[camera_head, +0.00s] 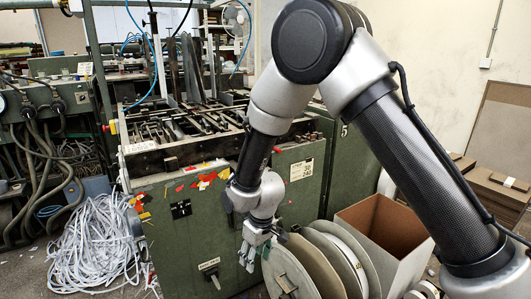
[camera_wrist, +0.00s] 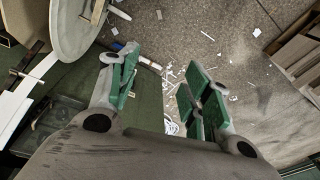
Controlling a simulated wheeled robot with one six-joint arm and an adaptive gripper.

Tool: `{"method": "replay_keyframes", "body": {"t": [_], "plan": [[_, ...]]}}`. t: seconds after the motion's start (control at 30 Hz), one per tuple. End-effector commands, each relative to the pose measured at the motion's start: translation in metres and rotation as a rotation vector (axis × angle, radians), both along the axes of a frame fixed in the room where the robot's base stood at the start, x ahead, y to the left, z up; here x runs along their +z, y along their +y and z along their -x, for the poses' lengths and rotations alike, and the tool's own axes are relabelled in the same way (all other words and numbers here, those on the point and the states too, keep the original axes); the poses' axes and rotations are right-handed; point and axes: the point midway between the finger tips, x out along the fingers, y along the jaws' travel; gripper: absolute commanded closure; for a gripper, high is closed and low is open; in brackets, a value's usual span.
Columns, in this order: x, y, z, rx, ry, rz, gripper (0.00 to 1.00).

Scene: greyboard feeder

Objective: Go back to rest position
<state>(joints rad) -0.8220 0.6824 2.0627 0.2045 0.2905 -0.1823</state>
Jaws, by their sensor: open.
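My gripper (camera_head: 255,252) hangs at the end of my bent arm, in front of the green machine and beside the upper left edge of the round discs. In the wrist view my gripper (camera_wrist: 165,95) is open, with its two green-padded fingers apart and nothing between them. The floor with scattered paper scraps shows below and beyond the fingers.
A green machine (camera_head: 190,235) stands close behind my gripper. Several round discs (camera_head: 290,270) and an open cardboard box (camera_head: 390,235) stand to its right. A heap of white strips (camera_head: 95,245) lies on the floor at left. Stacked boards (camera_head: 495,190) are at far right.

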Motion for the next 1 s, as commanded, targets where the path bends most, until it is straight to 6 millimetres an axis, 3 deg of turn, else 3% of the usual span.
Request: {"method": "replay_keyframes", "body": {"t": [0.03, 0.2, 0.4, 0.5, 0.7, 1.0], "plan": [[0.034, -0.029, 0.002, -0.044, 0.028, 0.017, 0.51], [0.127, -0.126, 0.027, -0.185, 0.115, 0.086, 0.51], [0.212, -0.232, 0.074, -0.351, 0.140, 0.123, 0.51], [0.244, -0.277, 0.101, -0.432, 0.116, 0.119, 0.51], [0.289, -0.344, 0.146, -0.596, -0.031, 0.049, 0.51], [0.338, -0.389, 0.175, -0.793, -0.267, -0.055, 0.51]]}}
